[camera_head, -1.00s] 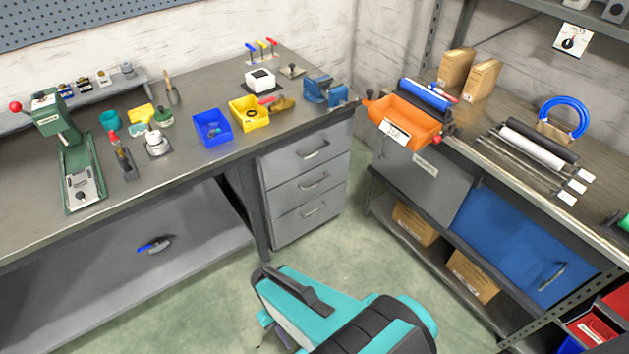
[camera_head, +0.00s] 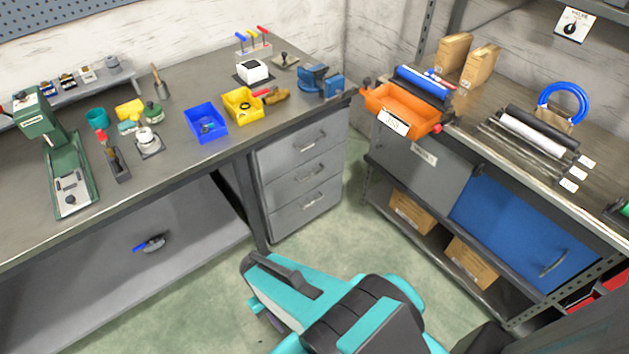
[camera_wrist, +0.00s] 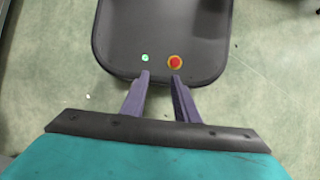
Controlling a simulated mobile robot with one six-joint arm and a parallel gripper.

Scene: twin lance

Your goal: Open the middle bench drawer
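The bench drawer unit stands under the right end of the left bench, with three grey drawers stacked. The middle drawer (camera_head: 290,188) looks shut and flush, with a metal bar handle (camera_head: 309,173). The top drawer (camera_head: 290,153) and bottom drawer (camera_head: 292,220) also look shut. My gripper (camera_head: 260,314) is in front of and below the drawers, apart from them, pointing down. Its fingers are mostly hidden by the teal hand there. In the wrist view, the two purple fingers of my gripper (camera_wrist: 160,77) are apart with nothing between them. No drawer shows in the wrist view.
The green floor (camera_head: 340,235) before the drawers is clear. A grey bench leg (camera_head: 250,205) stands just left of them. On the right are a second bench with a blue door (camera_head: 520,235) and an orange bin (camera_head: 402,108) overhanging its corner.

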